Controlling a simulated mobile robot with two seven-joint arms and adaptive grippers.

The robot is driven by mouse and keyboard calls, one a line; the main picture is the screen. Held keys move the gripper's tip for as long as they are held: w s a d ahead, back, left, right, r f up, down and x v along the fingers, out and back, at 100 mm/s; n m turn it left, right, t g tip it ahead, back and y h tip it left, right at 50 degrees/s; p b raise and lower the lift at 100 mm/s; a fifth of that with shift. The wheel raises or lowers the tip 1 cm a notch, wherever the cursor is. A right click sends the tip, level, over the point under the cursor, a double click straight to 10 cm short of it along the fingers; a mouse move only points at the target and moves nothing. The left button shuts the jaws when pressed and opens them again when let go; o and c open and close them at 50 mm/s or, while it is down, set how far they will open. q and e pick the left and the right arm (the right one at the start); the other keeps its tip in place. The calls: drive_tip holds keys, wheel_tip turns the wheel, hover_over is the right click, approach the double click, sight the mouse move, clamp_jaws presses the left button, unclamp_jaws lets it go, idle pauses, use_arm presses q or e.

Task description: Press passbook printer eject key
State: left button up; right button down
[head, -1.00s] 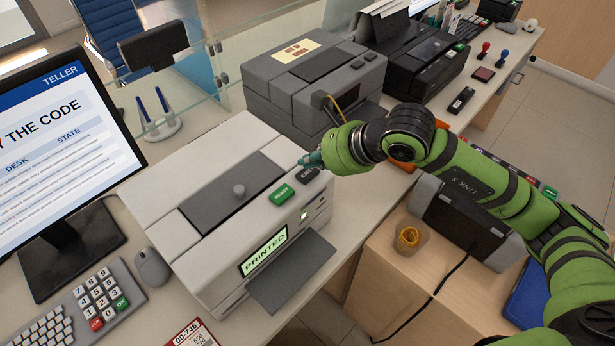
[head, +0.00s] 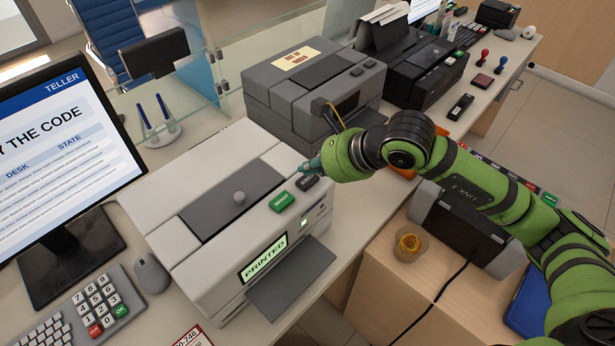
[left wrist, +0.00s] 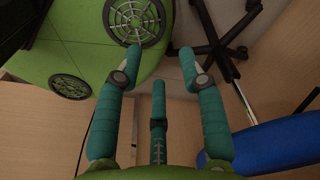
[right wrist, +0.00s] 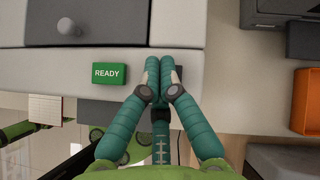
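The passbook printer (head: 190,190) is a pale grey box on the counter, with a lit PRINTED display (head: 263,258). On its top right edge are a green READY key (head: 282,201) and a dark key (head: 307,183) whose label I cannot read. My right gripper (head: 309,167) is just above and behind the dark key. In the right wrist view the right gripper (right wrist: 159,66) has its fingers together, hiding most of the dark key; contact cannot be told. My left gripper (left wrist: 160,52) is open and empty, away from the printer.
A darker grey machine (head: 315,90) stands behind the printer. A monitor (head: 60,140), keypad (head: 103,302) and mouse (head: 152,274) lie left. A pen stand (head: 160,133) is near the glass screen. A low wooden cabinet (head: 385,290) holds a small cup (head: 409,247).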

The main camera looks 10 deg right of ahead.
sight(310, 181)
idle(0.3)
drive_tip(key=shift+f+b, duration=0.45)
drive_tip(key=shift+b, duration=0.25)
drive_tip(key=shift+f+b, duration=0.45)
drive_tip(key=shift+b, duration=0.2)
idle(0.5)
drive_tip(key=shift+r, duration=0.1)
drive_tip(key=shift+r+p, duration=0.35)
drive_tip(key=shift+r, duration=0.4)
drive_tip(key=shift+r+p, duration=1.3)
drive_tip(key=shift+r, duration=1.25)
